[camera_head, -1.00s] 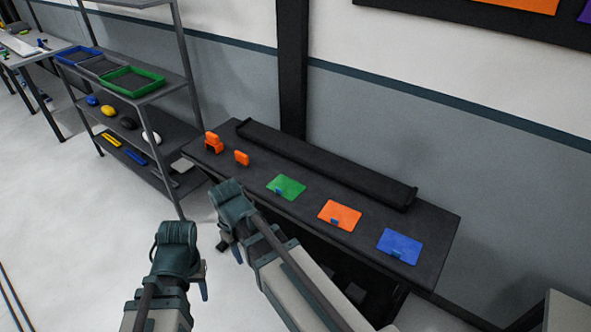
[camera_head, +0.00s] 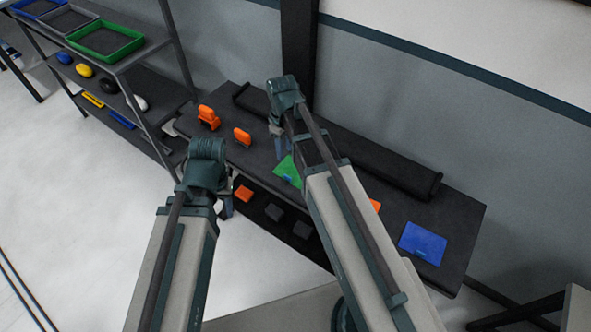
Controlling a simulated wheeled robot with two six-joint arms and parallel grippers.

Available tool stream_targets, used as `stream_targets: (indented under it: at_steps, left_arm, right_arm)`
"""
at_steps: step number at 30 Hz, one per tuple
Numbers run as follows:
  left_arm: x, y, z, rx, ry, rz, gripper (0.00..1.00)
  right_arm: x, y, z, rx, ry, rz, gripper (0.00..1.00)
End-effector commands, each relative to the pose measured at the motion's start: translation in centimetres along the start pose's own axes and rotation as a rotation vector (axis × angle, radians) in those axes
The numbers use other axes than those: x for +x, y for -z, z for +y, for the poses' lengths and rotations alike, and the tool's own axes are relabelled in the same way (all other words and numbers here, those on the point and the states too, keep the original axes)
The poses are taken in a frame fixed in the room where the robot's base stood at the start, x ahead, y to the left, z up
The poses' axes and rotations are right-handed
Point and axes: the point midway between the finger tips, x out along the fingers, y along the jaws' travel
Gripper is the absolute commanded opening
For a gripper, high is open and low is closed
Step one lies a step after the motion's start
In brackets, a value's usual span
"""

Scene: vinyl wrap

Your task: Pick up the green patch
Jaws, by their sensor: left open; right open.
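The green patch (camera_head: 288,171) lies on the dark table (camera_head: 458,212), partly hidden by my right arm. My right gripper (camera_head: 279,145) is over the table just left of and beyond the green patch, open and empty, with its fingers pointing down. I cannot tell whether it touches the table. My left gripper (camera_head: 226,207) is at the table's front edge, lower left of the green patch, open and empty.
A blue patch (camera_head: 422,243) lies at the right, and an orange patch (camera_head: 375,205) is mostly hidden behind my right arm. Two orange objects (camera_head: 242,137) stand at the table's left end. A dark roll (camera_head: 400,175) lies along the back. A shelf (camera_head: 150,113) stands left.

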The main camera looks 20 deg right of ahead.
Motion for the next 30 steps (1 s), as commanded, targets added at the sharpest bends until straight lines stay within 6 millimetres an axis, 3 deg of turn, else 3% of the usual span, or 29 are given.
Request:
stream_targets:
  at_steps: [18, 30]
  left_arm:
    - [8.1, 0.5, 0.8, 0.000, 0.000, 0.000, 0.50]
    - [8.9, 0.6, 0.9, 0.000, 0.000, 0.000, 0.50]
  right_arm:
    - [8.1, -0.1, 0.0, 0.001, 0.000, 0.000, 0.42]
    - [9.0, -0.2, 0.0, 0.001, 0.000, 0.000, 0.42]
